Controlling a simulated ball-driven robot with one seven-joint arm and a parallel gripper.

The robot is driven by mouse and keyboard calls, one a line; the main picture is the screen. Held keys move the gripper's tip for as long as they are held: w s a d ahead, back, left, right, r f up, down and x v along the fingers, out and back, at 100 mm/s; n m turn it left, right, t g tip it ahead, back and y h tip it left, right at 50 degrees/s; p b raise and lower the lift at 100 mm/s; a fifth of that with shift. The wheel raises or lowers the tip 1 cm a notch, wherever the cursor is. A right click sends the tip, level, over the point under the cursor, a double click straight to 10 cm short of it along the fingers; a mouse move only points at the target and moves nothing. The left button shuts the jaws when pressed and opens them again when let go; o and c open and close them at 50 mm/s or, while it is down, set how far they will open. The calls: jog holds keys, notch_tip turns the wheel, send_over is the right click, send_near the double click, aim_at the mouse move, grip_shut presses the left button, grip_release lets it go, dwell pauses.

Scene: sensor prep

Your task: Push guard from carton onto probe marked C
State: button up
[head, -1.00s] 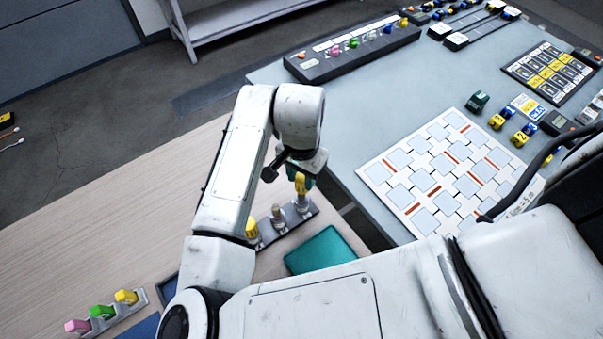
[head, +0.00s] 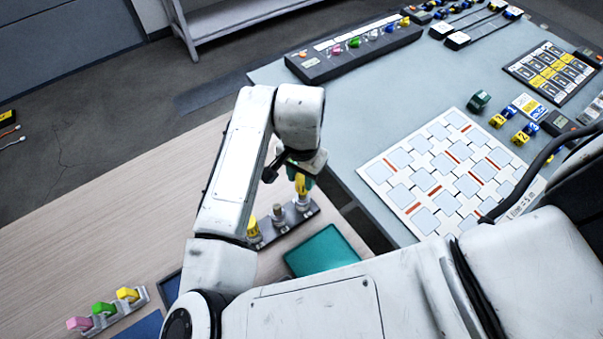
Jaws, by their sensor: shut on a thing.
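My gripper (head: 301,178) points down over the right end of a dark probe rack (head: 268,240) on the wooden table. It is shut on a yellow guard (head: 302,187), which sits right above or on the rightmost probe (head: 303,204); I cannot tell how far it is on. The middle probe (head: 278,212) stands bare with a light tip. The left probe (head: 253,227) carries a yellow guard. The letters on the rack are too small to read. No carton is clearly recognisable.
A teal tray or pad (head: 322,252) lies close right of the rack. A holder with pink, green and yellow pieces (head: 104,308) is at bottom left. The grey table (head: 340,110) bears a white grid board (head: 445,175) and a dark strip of coloured knobs (head: 350,50).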

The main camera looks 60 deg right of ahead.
jog(key=shift+f+b, duration=1.85)
jog(key=shift+f, duration=0.65)
dwell(1.6)
jog(key=shift+c, duration=0.3)
jog(key=o, duration=1.4)
jog(key=shift+r+p, duration=0.6)
jog(key=shift+r, duration=0.05)
jog(key=shift+r+p, duration=2.55)
jog(key=shift+r, duration=0.4)
